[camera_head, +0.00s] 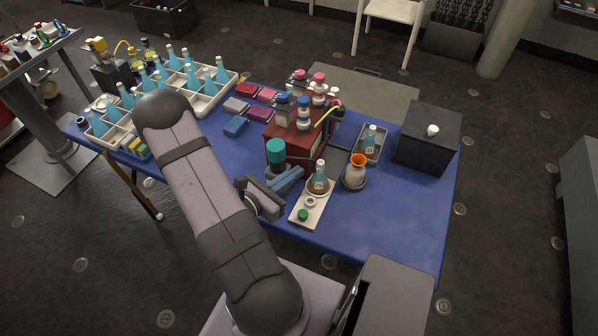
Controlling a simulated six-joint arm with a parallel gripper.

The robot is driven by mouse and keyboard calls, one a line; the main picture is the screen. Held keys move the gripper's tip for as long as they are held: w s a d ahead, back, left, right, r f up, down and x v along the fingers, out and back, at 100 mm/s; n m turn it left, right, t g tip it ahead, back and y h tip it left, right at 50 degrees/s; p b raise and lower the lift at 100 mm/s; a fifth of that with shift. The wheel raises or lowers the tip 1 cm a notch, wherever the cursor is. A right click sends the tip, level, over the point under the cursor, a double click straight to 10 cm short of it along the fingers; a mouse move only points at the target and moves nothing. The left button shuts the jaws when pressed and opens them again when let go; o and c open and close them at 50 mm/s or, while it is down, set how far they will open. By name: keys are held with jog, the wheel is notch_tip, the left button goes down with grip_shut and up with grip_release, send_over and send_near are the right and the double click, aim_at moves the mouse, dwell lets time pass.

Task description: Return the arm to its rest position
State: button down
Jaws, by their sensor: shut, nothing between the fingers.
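My arm reaches up from the bottom of the head view and bends back over the front of the blue table (390,220). My gripper (298,174) is low over the table, left of the small white tray. Its blue fingers point right and are shut with nothing between them. A bottle with a teal cap (276,152) stands just behind the fingers; I cannot tell whether they touch it. My arm hides part of the table's left front.
The white tray (300,217) holds a bottle (320,178) and a green cap. An orange-rimmed vase (355,172) stands right of it. A red box (290,135) with bottles, a black box (428,140) and white crates (205,103) crowd the table. The right front is clear.

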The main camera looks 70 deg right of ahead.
jog(key=shift+b+v, duration=0.3)
jog(key=shift+v, duration=1.3)
jog(key=s+a+r+m+g+y, duration=0.1)
jog(key=a+r+m+g+y, duration=0.1)
jog(key=a+m+y, duration=1)
jog(key=w+a+r+m+t+y, duration=0.1)
jog(key=w+a+t+y, duration=0.3)
jog(key=a, duration=0.6)
jog(key=w+a+r+m+t+h, duration=0.1)
jog(key=w+a+t, duration=0.2)
jog(key=w+a, duration=0.5)
notch_tip(320, 180, down, 30)
jog(key=s+a+b, duration=0.2)
jog(key=b, duration=2.7)
jog(key=shift+a+b, duration=0.15)
jog(key=shift+b, duration=0.2)
